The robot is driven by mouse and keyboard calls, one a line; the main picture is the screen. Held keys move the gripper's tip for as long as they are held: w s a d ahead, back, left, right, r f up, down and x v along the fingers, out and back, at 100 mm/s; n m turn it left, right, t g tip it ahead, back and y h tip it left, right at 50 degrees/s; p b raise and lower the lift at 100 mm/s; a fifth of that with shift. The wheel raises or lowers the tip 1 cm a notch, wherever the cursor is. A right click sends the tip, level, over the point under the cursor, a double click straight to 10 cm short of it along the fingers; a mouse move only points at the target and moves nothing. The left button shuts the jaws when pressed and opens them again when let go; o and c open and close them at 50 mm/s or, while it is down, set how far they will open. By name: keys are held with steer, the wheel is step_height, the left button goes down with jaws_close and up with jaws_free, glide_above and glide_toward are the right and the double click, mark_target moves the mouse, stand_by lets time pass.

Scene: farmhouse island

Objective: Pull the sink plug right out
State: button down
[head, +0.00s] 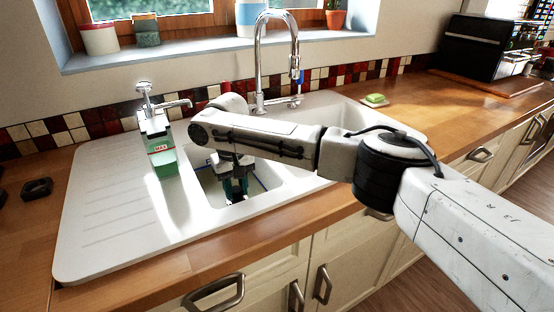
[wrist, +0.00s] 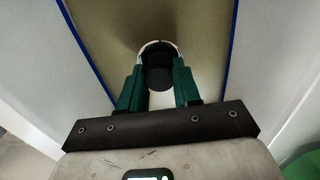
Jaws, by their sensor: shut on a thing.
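The black sink plug (wrist: 158,72) is between the green fingers of my gripper (wrist: 158,86) in the wrist view. The fingers are shut on it from both sides. A pale curved rim shows just beyond the plug; I cannot tell how far the plug is from the drain. In the head view my gripper (head: 236,187) points down inside the left bowl of the white sink (head: 105,215). The plug is not clearly visible there, hidden by the fingers.
A green soap bottle (head: 161,160) stands left of the bowl. A chrome tap (head: 259,60) rises behind the sink. A green sponge (head: 375,99) lies on a dish at the right. Blue lines edge the olive area (wrist: 110,30) around the plug.

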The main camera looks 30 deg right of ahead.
mark_target(236, 188)
steer(key=shift+r+p, duration=0.3)
steer(key=shift+r+p, duration=1.95)
steer(key=shift+p, duration=0.35)
